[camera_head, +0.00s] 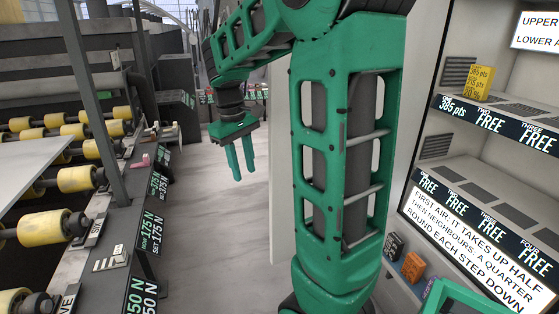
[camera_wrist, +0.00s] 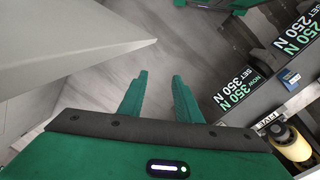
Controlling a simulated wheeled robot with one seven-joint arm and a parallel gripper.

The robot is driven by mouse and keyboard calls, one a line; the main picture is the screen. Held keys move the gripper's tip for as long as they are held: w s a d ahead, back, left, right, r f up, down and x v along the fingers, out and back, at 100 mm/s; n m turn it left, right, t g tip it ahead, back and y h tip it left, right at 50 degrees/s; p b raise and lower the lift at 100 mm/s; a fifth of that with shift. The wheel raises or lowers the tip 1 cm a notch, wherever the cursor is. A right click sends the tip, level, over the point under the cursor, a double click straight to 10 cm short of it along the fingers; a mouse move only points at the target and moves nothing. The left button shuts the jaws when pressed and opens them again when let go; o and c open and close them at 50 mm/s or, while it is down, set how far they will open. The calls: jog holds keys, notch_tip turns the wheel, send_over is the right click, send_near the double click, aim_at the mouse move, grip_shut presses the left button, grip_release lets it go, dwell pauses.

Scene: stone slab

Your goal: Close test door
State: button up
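A pale upright panel (camera_head: 281,170), which looks like the door, stands behind my arm in the head view, mostly hidden by it. A broad pale panel (camera_wrist: 70,60), likely the same one, fills the upper left of the wrist view, its corner close to the fingertips. My gripper (camera_head: 243,172) points down over the floor, left of the panel. In the wrist view my gripper (camera_wrist: 160,76) has its two green fingers apart, with nothing between them. No contact with the panel shows. The handle and hinge are not visible.
A roller bench (camera_head: 78,178) with force displays runs along the left. A lit shelf cabinet (camera_head: 500,150) stands at right, with a yellow box (camera_head: 479,80) on its upper shelf. Clear grey floor (camera_head: 215,230) lies between.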

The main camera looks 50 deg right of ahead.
aim_at(281, 159)
jog(key=w+d+n+g, duration=0.2)
jog(key=w+d+g, duration=0.1)
jog(key=w+d, duration=0.75)
jog(key=shift+g, duration=0.5)
jog(key=s+d, duration=0.1)
jog(key=s, duration=0.3)
jog(key=s+d+f, duration=0.1)
jog(key=s, duration=0.2)
jog(key=s+d, duration=0.1)
jog(key=s, duration=0.3)
jog(key=shift+s+d+f, duration=0.2)
jog(key=shift+s+d, duration=0.05)
jog(key=shift+s, duration=0.05)
jog(key=shift+x, duration=0.8)
jog(key=shift+c, duration=0.7)
